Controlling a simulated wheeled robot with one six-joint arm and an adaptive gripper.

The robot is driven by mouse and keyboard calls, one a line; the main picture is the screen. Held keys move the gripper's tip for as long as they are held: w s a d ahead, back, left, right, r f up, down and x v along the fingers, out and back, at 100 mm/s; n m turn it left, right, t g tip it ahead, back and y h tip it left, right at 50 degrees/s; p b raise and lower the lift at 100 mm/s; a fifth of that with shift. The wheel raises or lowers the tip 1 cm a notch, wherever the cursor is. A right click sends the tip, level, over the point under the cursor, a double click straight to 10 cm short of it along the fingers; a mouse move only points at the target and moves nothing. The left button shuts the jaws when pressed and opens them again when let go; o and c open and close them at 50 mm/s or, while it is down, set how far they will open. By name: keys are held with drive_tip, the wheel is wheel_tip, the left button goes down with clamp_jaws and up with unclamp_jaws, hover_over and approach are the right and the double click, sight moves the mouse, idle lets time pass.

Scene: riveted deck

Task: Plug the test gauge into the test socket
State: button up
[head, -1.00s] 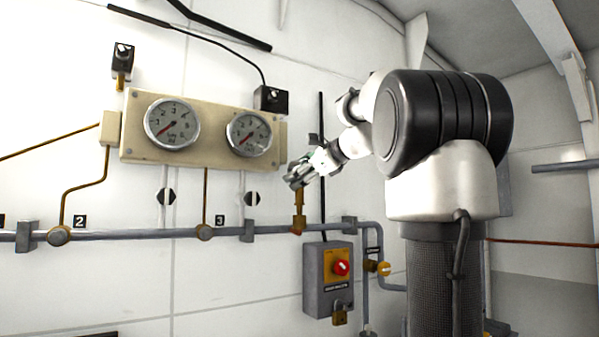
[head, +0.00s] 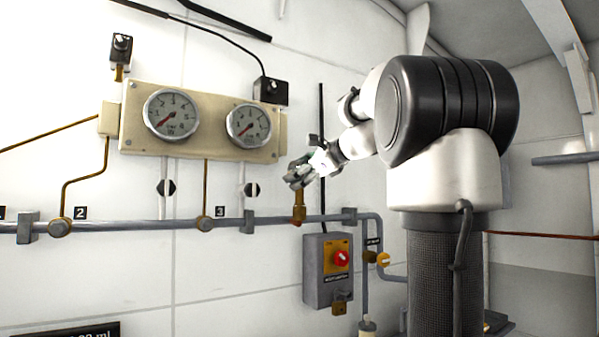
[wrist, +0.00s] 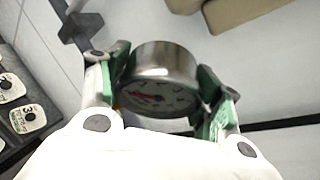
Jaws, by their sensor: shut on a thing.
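The test gauge (wrist: 160,62) is a small round dial with a bright metal rim and a red needle. In the wrist view my gripper (wrist: 162,88) is shut on it, with a green-padded finger on each side. In the head view my gripper (head: 299,173) is at the wall pipe, right of the panel, and largely hides the gauge. Directly below it a brass upright fitting (head: 299,208), which looks like the test socket, stands on the pipe. Gripper and brass line up in the picture; whether the gauge's stem is in the socket I cannot tell.
A cream panel (head: 190,125) with two large dials is left of my gripper. A grey switch box (head: 328,272) with a red knob hangs below the pipe (head: 270,220). In the wrist view, several round labelled tags (wrist: 25,118) lie at the left.

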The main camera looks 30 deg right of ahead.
drive_tip(key=o, duration=1.3)
drive_tip(key=shift+c, duration=0.2)
drive_tip(key=shift+s, duration=0.1)
drive_tip(key=v, duration=1.2)
